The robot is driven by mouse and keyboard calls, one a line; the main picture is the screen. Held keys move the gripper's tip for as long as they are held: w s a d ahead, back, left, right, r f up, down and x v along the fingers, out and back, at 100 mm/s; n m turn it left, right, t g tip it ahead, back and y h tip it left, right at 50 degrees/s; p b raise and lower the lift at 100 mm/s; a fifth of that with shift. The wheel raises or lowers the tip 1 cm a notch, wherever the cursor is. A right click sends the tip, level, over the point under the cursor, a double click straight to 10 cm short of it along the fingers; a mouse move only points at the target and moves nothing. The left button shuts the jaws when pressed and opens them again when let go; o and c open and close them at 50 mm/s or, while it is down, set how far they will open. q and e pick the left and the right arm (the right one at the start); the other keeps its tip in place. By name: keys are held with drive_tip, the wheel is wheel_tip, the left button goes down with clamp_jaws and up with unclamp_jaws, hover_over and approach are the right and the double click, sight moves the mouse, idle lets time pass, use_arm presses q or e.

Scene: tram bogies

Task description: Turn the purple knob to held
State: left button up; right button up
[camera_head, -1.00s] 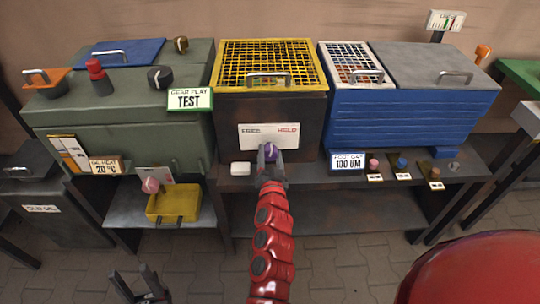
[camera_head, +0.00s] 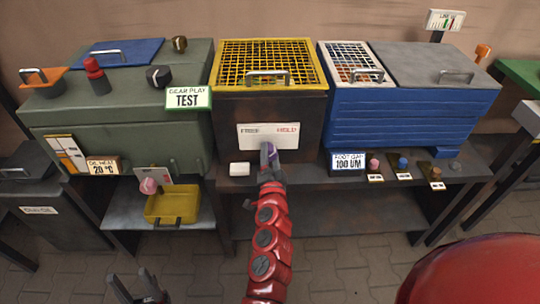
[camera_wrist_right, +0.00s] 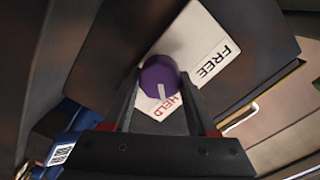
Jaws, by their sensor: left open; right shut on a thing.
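The purple knob (camera_head: 271,149) sits on the front of the dark box with the yellow mesh lid. Its white plate (camera_head: 268,136) reads FREE at left and HELD at right. My right gripper (camera_head: 270,160) is shut on the knob, with a finger on each side. In the right wrist view the purple knob (camera_wrist_right: 158,76) lies between the fingertips (camera_wrist_right: 158,88). Its pale mark points down toward the word HELD, which is partly covered by the knob and gripper. My left gripper (camera_head: 138,287) is open and empty, low at the left.
A white block (camera_head: 240,169) lies on the shelf left of my right gripper. The green machine (camera_head: 120,135) stands left and the blue box (camera_head: 415,118) right. Several small coloured knobs line the right shelf edge. A yellow tray (camera_head: 172,205) sits on the lower left shelf.

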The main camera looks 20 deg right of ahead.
drive_tip(key=shift+f, duration=0.1)
drive_tip(key=o, duration=1.4)
drive_tip(key=shift+c, duration=0.2)
drive_tip(key=p+v, duration=0.4)
drive_tip(key=v, duration=1.3)
drive_tip(key=shift+s, duration=0.25)
